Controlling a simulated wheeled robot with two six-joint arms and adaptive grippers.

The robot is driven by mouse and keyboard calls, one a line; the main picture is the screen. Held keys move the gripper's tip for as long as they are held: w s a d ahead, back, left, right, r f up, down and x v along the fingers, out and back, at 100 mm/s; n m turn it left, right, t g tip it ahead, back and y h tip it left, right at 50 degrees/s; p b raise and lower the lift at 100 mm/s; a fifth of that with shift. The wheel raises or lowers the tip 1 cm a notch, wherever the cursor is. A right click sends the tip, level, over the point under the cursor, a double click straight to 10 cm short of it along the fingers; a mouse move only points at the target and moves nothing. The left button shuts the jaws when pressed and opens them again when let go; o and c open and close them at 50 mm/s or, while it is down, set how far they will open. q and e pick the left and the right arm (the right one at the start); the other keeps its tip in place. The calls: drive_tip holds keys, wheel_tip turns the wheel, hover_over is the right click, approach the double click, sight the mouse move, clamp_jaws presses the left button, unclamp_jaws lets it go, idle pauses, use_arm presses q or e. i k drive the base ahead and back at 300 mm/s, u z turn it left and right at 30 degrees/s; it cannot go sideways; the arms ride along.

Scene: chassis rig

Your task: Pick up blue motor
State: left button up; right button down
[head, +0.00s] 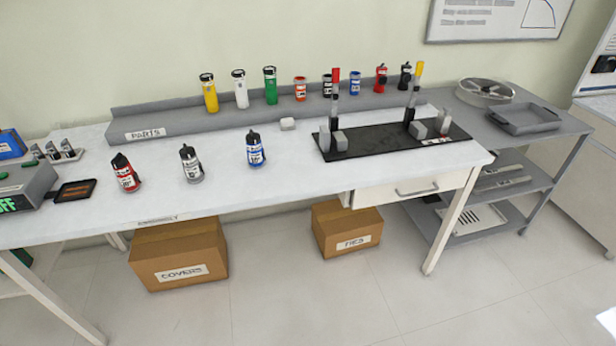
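A blue motor (255,150) with a black top and a white label stands upright on the white table (220,205), right of the grey motor. A red motor (126,173) and a grey motor (191,164) stand to its left, also upright. A smaller blue item (355,84) stands on the parts shelf behind. Neither of my grippers shows in the head view.
A black board (385,144) with upright clamps and grey blocks lies to the right of the blue motor. The grey parts shelf (190,125) holds several coloured cylinders. Table space in front of the blue motor is clear.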

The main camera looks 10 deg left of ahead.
sight(256, 155)
drive_tip(key=u, duration=0.75)
drive_tip(key=k, duration=0.15)
drive_tip(key=z, duration=2.05)
drive_tip(key=i, duration=1.2)
drive_tip(key=u, duration=0.75)
drive_tip(key=i, duration=0.75)
drive_tip(key=u, duration=0.8)
